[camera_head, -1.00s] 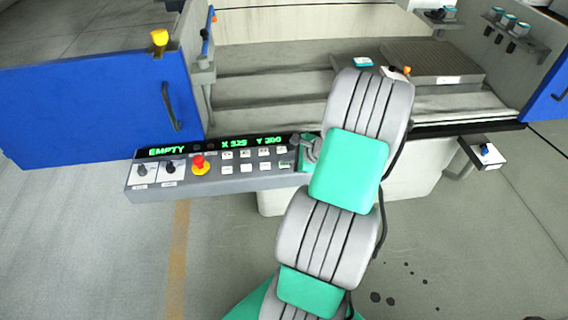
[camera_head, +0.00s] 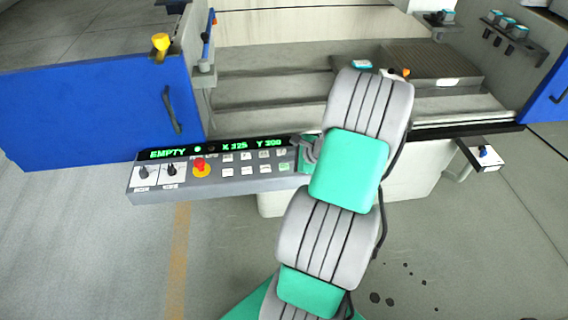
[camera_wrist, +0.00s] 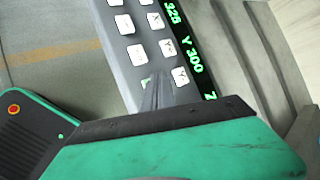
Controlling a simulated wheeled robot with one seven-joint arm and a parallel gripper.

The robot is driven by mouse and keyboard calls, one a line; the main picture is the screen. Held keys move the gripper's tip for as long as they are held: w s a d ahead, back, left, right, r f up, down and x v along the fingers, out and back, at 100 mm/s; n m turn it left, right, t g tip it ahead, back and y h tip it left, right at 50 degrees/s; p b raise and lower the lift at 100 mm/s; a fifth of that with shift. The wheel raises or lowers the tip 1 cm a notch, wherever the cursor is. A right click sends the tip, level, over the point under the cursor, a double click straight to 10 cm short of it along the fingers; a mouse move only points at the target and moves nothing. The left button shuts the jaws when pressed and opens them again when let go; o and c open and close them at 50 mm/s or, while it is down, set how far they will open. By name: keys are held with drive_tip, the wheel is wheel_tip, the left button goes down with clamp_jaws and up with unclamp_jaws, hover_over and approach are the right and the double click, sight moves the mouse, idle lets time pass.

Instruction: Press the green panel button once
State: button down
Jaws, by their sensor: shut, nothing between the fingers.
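The control panel (camera_head: 235,184) is a grey ledge with a dark display strip reading EMPTY, X 325 and Y 300. It carries rows of pale keys. A key with a green mark (camera_head: 283,167) is at the right end of the lower row; in the wrist view it is a pale green key (camera_wrist: 146,84), partly hidden by my fingers. My gripper (camera_head: 298,141) is shut and empty over the panel's right end. In the wrist view its fingertips (camera_wrist: 154,80) are at the green key's edge; I cannot tell whether they touch. A small green lamp (camera_head: 197,149) is lit beside EMPTY.
A red knob on a yellow base (camera_head: 201,168) and two dark switches (camera_head: 172,170) are on the panel's left. A blue door (camera_head: 85,115) stands left of it. The machine bed (camera_head: 270,90) lies behind. A small bracket with a blue knob (camera_head: 485,152) is at right.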

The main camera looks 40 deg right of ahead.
sight(286, 167)
wheel_tip(286, 167, up, 5)
drive_tip(key=p, duration=0.4)
drive_tip(key=shift+r, duration=0.15)
idle(0.7)
